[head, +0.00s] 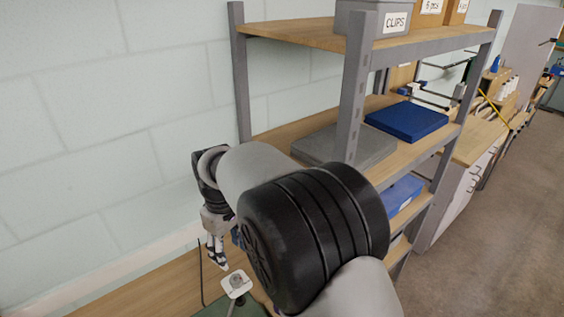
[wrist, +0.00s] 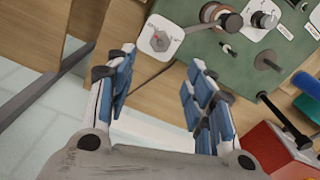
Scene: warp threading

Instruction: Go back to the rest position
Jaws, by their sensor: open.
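My gripper (head: 217,250) hangs pointing down at the left of the head view, above the wooden bench top. In the wrist view my gripper (wrist: 160,80) shows its blue-padded fingers spread wide with nothing between them. A green machine panel (wrist: 225,60) with knobs and levers lies past the right finger. My arm hides much of the bench in the head view.
A grey metal shelf unit (head: 352,95) with wooden shelves stands right of my arm, holding a grey box (head: 345,147), a blue box (head: 406,121) and a CLIPS bin (head: 390,22). A red box (wrist: 270,150) is at lower right in the wrist view. A pale block wall (head: 90,120) is at left.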

